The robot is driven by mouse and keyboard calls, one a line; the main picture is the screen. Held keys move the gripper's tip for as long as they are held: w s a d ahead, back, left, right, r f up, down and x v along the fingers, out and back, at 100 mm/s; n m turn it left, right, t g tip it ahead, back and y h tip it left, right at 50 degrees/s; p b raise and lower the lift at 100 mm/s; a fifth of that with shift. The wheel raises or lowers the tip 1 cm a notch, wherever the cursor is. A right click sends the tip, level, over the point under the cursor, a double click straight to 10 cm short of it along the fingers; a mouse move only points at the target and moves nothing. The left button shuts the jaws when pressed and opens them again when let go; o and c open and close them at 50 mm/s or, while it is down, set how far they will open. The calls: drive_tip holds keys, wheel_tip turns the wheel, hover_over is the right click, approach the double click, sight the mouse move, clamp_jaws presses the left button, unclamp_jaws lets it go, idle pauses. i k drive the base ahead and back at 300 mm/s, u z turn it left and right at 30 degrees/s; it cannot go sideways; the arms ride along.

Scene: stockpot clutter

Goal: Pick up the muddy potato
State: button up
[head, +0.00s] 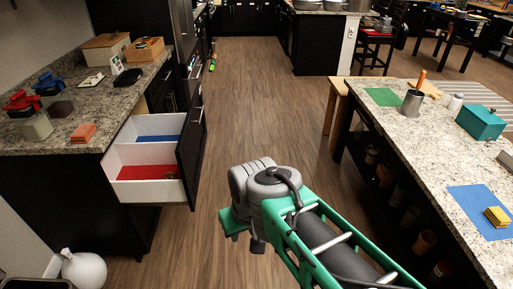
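I cannot make out the muddy potato for certain. The drawer is at the left, with a blue-lined part behind the red one. My arm reaches up from the lower right over the floor. The far end of my arm, with my gripper (257,246), points down and away, right of the drawer and apart from it. Its fingers are mostly hidden by the wrist, so their opening does not show.
The right counter (440,150) holds a metal cup (412,103), a teal box (482,122) and a yellow block (497,216) on a blue mat. A white round container (84,270) stands lower left. The wooden floor between the counters is mostly clear.

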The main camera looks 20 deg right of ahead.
sight(170, 175)
drive_tip(key=z, duration=1.15)
drive_tip(key=i, duration=0.85)
drive_tip(key=u, duration=0.9)
drive_tip(key=i, duration=0.45)
drive_tip(key=u, duration=0.55)
